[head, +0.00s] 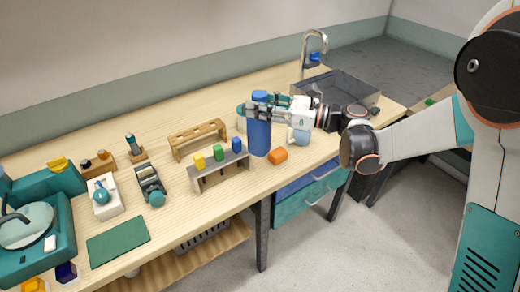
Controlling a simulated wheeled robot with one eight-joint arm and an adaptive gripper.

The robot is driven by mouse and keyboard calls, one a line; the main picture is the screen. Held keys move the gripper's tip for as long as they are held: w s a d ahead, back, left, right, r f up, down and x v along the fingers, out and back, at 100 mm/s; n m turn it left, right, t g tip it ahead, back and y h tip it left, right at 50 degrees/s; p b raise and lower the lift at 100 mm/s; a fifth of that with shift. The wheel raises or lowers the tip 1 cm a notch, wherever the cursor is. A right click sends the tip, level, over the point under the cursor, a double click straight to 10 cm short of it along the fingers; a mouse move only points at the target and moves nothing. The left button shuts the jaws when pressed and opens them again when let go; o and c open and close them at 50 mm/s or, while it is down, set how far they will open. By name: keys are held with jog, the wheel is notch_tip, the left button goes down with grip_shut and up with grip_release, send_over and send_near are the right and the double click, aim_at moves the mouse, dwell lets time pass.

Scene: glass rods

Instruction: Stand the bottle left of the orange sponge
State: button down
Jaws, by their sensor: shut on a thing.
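A tall blue bottle (259,136) is upright near the front edge of the workbench. My gripper (264,109) reaches in from the right and is shut on the bottle's upper part. Part of the bottle is hidden behind the fingers. The orange sponge (278,156) lies on the bench just right of the bottle's base, close to the front edge. I cannot tell whether the bottle's base touches the bench.
A small rack (220,168) with yellow, green and blue blocks stands left of the bottle. A wooden rack (198,138) is behind it. A light-blue cup (299,135) is right of the bottle, below my gripper.

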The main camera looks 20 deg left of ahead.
aim_at(260, 140)
notch_tip(260, 140, down, 13)
jog(key=b, duration=0.3)
jog(key=shift+r+b, duration=0.2)
jog(key=shift+b, duration=0.15)
jog(key=shift+f, duration=0.1)
jog(key=c, duration=1.2)
grip_release()
jog(key=shift+o, duration=0.2)
jog(key=shift+r, duration=0.2)
jog(key=d+p, duration=0.2)
jog(key=d, duration=1)
jog(key=shift+s, duration=0.35)
